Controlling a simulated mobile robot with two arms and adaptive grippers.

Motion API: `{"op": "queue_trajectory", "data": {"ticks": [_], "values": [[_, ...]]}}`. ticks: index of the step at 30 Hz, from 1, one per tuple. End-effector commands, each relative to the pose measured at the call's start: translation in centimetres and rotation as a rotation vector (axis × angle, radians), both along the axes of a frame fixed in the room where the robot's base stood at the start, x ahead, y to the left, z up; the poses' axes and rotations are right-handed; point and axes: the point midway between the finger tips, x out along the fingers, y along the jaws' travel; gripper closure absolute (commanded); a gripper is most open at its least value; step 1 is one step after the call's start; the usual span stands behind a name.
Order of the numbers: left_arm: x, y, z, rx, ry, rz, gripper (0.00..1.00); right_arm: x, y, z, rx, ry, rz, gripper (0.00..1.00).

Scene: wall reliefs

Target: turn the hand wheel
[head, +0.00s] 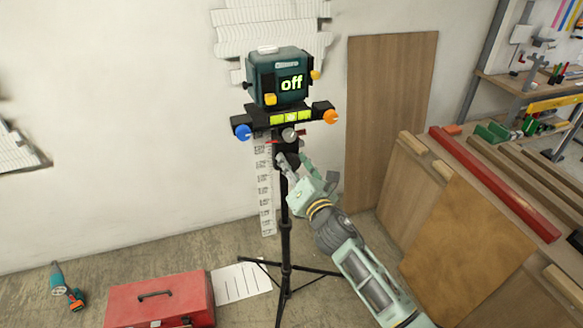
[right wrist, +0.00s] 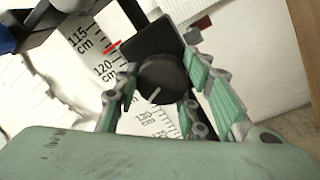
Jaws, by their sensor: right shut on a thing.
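The hand wheel (right wrist: 165,82) is a dark round knob with a pale line on its face, in the middle of the right wrist view. My right gripper (right wrist: 160,92) has its green and grey fingers on both sides of the wheel, shut on it. In the head view my right gripper (head: 287,166) reaches the black tripod post (head: 285,222) from the right, below the device, and largely hides the wheel. The device (head: 278,78) on top is dark teal and its screen reads "off". My left gripper is not in view.
A ruler strip (head: 265,190) stands behind the post; a red pointer (right wrist: 112,46) shows between its 115 and 120 marks. Blue (head: 243,132) and orange (head: 330,117) knobs flank the level bar. A red toolbox (head: 160,297) is on the floor. Wooden boards stand at right.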

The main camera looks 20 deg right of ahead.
Motion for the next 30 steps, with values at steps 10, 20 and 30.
{"op": "queue_trajectory", "data": {"ticks": [10, 20, 30], "values": [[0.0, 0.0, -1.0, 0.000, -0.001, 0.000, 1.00, 0.0, 0.2, 0.2, 0.334, 0.007, 0.005, 0.88], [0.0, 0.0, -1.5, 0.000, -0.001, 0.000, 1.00, 0.0, 0.0, 0.4, 0.646, 0.016, 0.005, 0.88], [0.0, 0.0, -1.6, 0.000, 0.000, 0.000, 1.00, 0.1, -0.2, 0.6, 0.971, 0.026, 0.004, 0.88]]}}
